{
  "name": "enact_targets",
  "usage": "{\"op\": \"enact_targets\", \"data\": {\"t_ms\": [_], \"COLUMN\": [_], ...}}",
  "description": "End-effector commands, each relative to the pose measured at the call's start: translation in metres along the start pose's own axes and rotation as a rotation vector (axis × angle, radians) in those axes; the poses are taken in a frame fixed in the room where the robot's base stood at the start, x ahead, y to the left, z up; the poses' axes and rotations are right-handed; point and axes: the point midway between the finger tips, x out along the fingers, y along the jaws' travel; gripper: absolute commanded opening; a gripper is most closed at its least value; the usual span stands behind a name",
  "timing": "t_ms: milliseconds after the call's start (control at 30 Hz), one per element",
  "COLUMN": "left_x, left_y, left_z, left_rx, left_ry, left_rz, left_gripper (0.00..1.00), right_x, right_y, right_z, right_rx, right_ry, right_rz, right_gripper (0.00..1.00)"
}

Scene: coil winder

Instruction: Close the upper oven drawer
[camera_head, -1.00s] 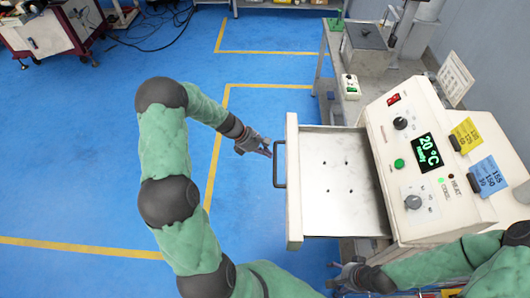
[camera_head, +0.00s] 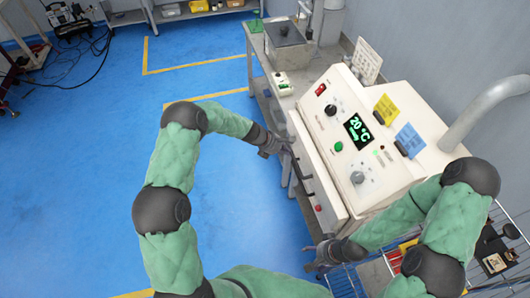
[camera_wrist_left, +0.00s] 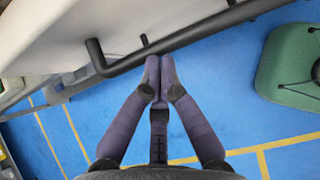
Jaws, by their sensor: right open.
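The upper oven drawer (camera_head: 325,178) is a white front on the left side of the white oven (camera_head: 350,150). It now sits flush or nearly flush against the oven body, and its inside is hidden. Its dark bar handle (camera_head: 302,174) faces left; in the left wrist view the black handle (camera_wrist_left: 185,39) crosses the top. My left gripper (camera_head: 277,149) is at the drawer front, near the handle's far end. In the left wrist view its fingertips (camera_wrist_left: 159,65) are together with nothing between them, close to the bar; contact is unclear. My right gripper (camera_head: 312,262) is open, below the oven's near end.
A bench with a grey box (camera_head: 290,50) and a small switch box (camera_head: 283,83) stands beyond the oven. A wire rack (camera_head: 345,282) is at the lower right. A grey pipe (camera_head: 485,110) rises behind the oven.

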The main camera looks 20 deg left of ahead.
Motion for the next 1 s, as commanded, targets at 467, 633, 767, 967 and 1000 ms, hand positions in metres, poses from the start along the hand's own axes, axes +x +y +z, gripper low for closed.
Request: {"op": "enact_targets", "data": {"t_ms": [467,633,767,967,1000], "left_x": [0.029,0.029,0.028,0.023,0.021], "left_y": [-0.001,0.0,0.0,0.002,0.003], "left_z": [0.033,0.033,0.033,0.03,0.029], "left_rx": [-0.001,0.0,0.0,-0.001,-0.001], "left_ry": [0.001,0.001,0.001,0.001,0.001], "left_rz": [-0.001,-0.001,-0.001,0.0,0.0], "left_gripper": [0.0,0.0,0.0,0.0,0.0], "right_x": [-0.011,-0.011,-0.011,-0.012,-0.013], "right_y": [-0.004,-0.004,-0.004,-0.004,-0.005], "right_z": [0.001,0.001,0.001,0.001,0.001], "right_rx": [0.0,0.0,0.0,0.0,0.0], "right_ry": [0.0,0.0,0.0,0.0,0.0], "right_rz": [0.0,0.0,0.0,0.0,0.0], "right_gripper": [0.71,0.71,0.71,0.71,0.71]}}
